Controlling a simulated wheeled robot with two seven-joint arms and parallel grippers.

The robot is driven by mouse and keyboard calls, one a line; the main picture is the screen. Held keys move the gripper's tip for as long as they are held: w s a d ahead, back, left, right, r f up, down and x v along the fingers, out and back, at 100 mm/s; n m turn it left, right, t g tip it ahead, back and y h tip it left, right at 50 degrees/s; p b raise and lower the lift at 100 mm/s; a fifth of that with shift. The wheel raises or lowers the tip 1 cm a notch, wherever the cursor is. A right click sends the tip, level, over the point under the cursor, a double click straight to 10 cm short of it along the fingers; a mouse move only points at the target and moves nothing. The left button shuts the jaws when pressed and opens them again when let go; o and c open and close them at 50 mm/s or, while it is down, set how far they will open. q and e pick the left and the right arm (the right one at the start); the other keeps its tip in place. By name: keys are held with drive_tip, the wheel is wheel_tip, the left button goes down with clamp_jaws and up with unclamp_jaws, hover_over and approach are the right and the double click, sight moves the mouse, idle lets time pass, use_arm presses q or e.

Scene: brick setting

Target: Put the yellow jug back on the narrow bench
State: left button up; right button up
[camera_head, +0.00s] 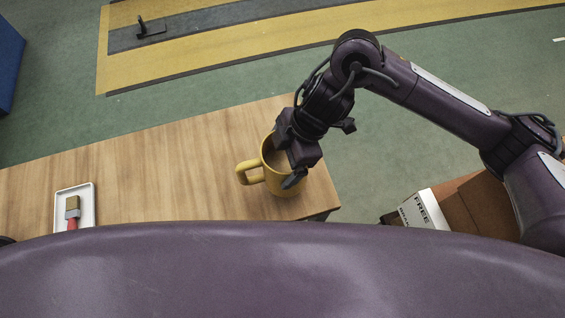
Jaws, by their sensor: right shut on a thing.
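The yellow jug (269,178) is at the right end of the narrow wooden bench (150,165), with its handle pointing left. My right gripper (291,172) reaches down from the upper right and is shut on the jug's right side, near the rim. The gripper hides part of the rim and the right wall. The jug looks upright. From this angle I cannot tell whether its base touches the bench top. My left gripper is not in view.
A white tray (87,218) with a brush (72,209) in it lies on the bench at left. A cardboard box (475,205) with a printed sign (423,210) stands right of the bench. A blue object (8,65) is at far left. The bench's middle is clear.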

sight(282, 166)
drive_tip(key=shift+f+b, duration=0.3)
drive_tip(key=shift+f, duration=1.65)
drive_tip(key=shift+f, duration=0.15)
drive_tip(key=o, duration=1.1)
drive_tip(key=shift+r, duration=0.3)
drive_tip(key=v, duration=1.1)
drive_tip(key=shift+d+r, duration=0.2)
drive_tip(key=shift+r, duration=0.15)
